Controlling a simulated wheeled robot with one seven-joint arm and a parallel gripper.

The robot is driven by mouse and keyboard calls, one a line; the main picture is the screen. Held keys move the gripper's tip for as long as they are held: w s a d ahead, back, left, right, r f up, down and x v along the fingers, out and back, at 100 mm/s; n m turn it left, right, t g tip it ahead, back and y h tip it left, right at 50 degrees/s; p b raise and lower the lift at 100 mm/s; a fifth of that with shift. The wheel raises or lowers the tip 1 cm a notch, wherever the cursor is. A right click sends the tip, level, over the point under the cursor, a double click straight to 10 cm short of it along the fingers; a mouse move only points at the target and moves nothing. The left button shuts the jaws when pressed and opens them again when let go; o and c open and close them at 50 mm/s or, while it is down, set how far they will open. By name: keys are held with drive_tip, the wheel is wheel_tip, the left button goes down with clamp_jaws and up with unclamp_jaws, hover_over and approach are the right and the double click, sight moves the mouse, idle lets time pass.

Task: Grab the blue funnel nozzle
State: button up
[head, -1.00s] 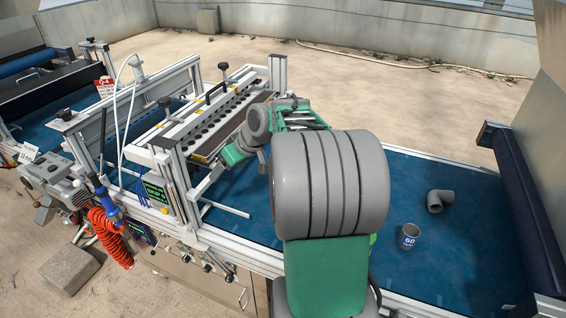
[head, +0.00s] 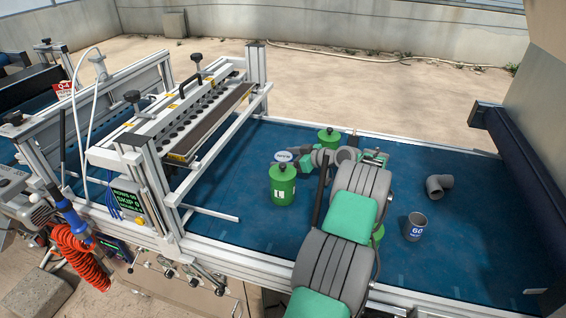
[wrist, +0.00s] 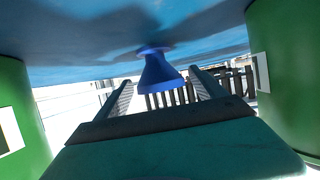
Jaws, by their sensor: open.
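The blue funnel nozzle (wrist: 159,72) shows in the wrist view, where the blue belt fills the top of the picture. Its small flanged end is at the belt and its wider cone points away from it. My gripper (wrist: 163,80) is open, with one finger on each side of the nozzle in this view. I cannot tell how far the nozzle lies between the fingers, and I see no contact. In the head view my gripper (head: 376,158) is low over the belt among green canisters. The nozzle is not visible there, hidden by my arm or the canisters.
Green canisters stand close by: one left (head: 283,186), one behind (head: 329,139), one partly behind my arm (head: 378,235). A grey cup marked 60 (head: 415,227) and a grey pipe elbow (head: 438,187) are right. The seeder frame (head: 160,185) is left. The front right belt is clear.

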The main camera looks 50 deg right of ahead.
sight(277, 158)
drive_tip(key=x, duration=0.3)
drive_tip(key=shift+w+f, duration=0.15)
drive_tip(key=shift+w, duration=0.2)
drive_tip(key=c, duration=1.3)
